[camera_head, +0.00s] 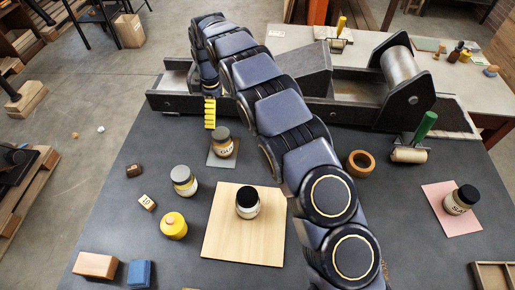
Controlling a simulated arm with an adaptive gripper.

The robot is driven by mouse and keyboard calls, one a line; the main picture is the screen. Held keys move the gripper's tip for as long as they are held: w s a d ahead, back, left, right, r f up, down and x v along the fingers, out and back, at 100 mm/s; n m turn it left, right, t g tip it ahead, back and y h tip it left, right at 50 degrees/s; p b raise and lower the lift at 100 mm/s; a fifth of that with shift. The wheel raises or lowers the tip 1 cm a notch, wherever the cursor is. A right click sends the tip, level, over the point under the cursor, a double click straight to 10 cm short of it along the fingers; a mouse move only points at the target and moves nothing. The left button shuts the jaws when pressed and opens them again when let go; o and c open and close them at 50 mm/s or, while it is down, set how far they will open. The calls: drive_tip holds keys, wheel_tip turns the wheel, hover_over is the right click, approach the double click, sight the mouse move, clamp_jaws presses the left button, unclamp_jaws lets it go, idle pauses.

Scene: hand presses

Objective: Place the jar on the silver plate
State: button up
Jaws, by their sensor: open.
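A dark-lidded jar (222,145) stands upright on a small square grey plate (218,162), which looks like the silver plate. My gripper (210,125), with yellow fingers, points down just behind and left of this jar. It is open and appears empty; its exact height and gap to the jar are hard to tell. Other jars stand upright: a grey-lidded jar (185,182) on the bare table, a black-lidded jar (248,204) on a wooden board (225,235), and a black-lidded jar (459,202) on a pink sheet (436,196).
A long dark press (310,85) with a metal roller spans the table's back. My arm crosses the middle. A yellow pot (173,225), small blocks (147,202), a tape ring (360,163) and a green-handled roller (410,153) lie around. Blocks (96,265) sit at front left.

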drive_tip(key=shift+d+r, duration=0.3)
drive_tip(key=s+d+r+m+h, duration=0.1)
drive_tip(key=s+d+r+m, duration=0.5)
drive_tip(key=d, duration=0.4)
drive_tip(key=s+d+r+m, duration=0.4)
drive_tip(key=s+d+r, duration=0.4)
drive_tip(key=d, duration=0.1)
drive_tip(key=s+d+m, duration=0.3)
drive_tip(key=s+m, duration=0.1)
drive_tip(key=s, duration=0.7)
drive_tip(key=s+d+m+g+y, duration=0.1)
drive_tip(key=s+d+m, duration=0.2)
drive_tip(key=s, duration=0.9)
drive_tip(key=shift+s+d+m+g, duration=0.15)
drive_tip(key=shift+m+g, duration=0.15)
drive_tip(key=shift+m, duration=0.2)
